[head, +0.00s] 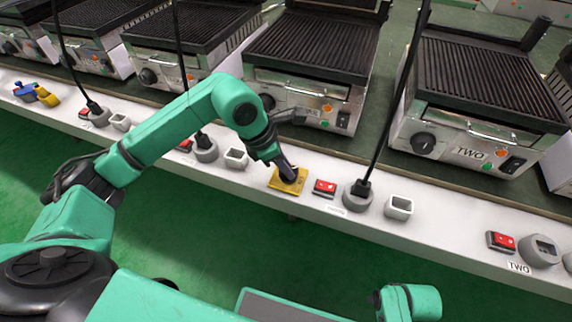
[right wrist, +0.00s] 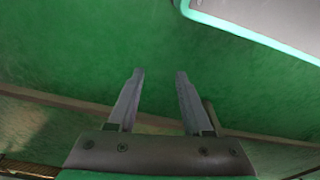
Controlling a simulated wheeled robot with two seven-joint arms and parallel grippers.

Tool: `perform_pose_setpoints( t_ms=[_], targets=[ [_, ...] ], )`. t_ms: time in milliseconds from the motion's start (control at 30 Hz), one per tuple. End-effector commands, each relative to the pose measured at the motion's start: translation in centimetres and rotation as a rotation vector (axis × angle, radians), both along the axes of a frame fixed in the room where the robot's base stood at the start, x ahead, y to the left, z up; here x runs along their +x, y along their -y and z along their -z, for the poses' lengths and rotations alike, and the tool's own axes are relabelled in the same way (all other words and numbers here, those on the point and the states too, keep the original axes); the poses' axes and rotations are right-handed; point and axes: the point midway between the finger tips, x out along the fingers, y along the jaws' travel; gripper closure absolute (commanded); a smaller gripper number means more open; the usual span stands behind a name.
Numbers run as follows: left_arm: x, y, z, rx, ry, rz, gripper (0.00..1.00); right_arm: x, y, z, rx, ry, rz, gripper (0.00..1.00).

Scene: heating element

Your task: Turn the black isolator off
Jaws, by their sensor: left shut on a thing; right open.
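The black isolator is a black rotary knob on a yellow square base (head: 277,185) on the white ledge, near the middle of the head view. My left gripper (head: 289,174) reaches down onto it and is shut on the black knob. The fingers hide most of the knob, so its angle cannot be told. My right gripper (right wrist: 160,90) is open and empty in the right wrist view, with only green floor between its fingers.
A red switch (head: 325,187), a round grey socket with a black plug (head: 357,196) and a square grey socket (head: 399,207) stand right of the isolator. A blue and yellow item (head: 36,93) lies far left.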

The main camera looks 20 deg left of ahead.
Motion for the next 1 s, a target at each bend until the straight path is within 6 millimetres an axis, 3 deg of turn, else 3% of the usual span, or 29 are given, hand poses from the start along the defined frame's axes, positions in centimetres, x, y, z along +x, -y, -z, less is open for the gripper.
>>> perform_pose_setpoints(
  t_ms=[700,1000],
  targets=[
    [-0.2,0.4,0.0,-0.001,0.004,-0.667,1.0,0.7,-0.3,-1.8,0.006,0.009,-0.005,0.5],
    [-0.2,0.4,-0.1,-0.001,0.003,-0.866,1.0,0.4,-0.4,-2.8,0.011,0.005,-0.008,0.5]
  ],
)
